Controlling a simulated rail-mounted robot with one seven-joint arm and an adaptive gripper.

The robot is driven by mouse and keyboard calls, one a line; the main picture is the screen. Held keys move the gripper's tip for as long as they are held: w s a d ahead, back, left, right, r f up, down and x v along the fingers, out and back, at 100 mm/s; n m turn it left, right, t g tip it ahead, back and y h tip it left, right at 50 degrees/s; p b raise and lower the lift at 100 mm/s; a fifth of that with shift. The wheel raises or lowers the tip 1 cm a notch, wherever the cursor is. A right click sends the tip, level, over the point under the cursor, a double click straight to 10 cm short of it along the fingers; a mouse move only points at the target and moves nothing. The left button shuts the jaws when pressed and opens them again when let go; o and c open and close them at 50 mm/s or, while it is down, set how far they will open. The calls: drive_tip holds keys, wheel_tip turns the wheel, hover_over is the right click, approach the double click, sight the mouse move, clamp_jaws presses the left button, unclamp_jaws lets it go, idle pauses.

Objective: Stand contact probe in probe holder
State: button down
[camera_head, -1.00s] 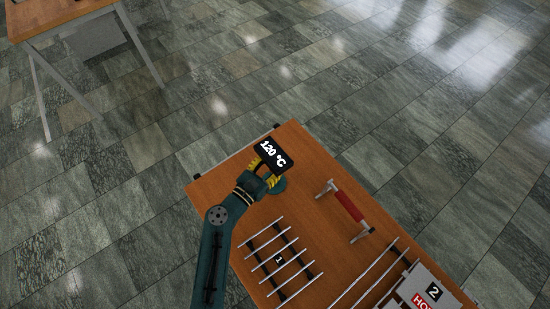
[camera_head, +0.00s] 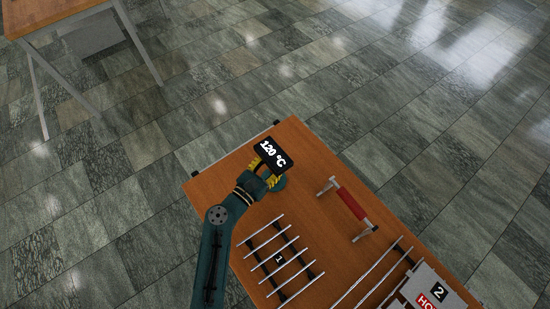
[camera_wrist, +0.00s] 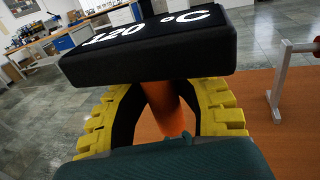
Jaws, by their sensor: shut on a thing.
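The contact probe has a black block-shaped display head (camera_head: 270,153) reading "120 °C". In the wrist view its head (camera_wrist: 150,50) sits above an orange stem (camera_wrist: 165,108). My gripper (camera_head: 264,171) is at the table's far left part, with its yellow fingers (camera_wrist: 165,95) closed around the stem just below the head.
On the wooden table (camera_head: 310,165) stand a red-handled bar on grey legs (camera_head: 351,204), a rack of metal rods marked 1 (camera_head: 280,258), and a white unit marked 2 with a red label (camera_head: 430,295). Bare wood lies right of the gripper. Another table (camera_head: 50,22) stands far off.

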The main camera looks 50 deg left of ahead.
drive_tip(key=shift+f+b, duration=1.05)
drive_tip(key=shift+f, duration=0.15)
drive_tip(key=c, duration=0.8)
unclamp_jaws()
drive_tip(key=s, duration=0.4)
drive_tip(key=s+d, duration=0.1)
drive_tip(key=s, duration=0.3)
drive_tip(key=s+d, duration=0.1)
drive_tip(key=s, duration=0.2)
drive_tip(key=shift+s+d+r, duration=0.1)
drive_tip(key=shift+s, duration=0.3)
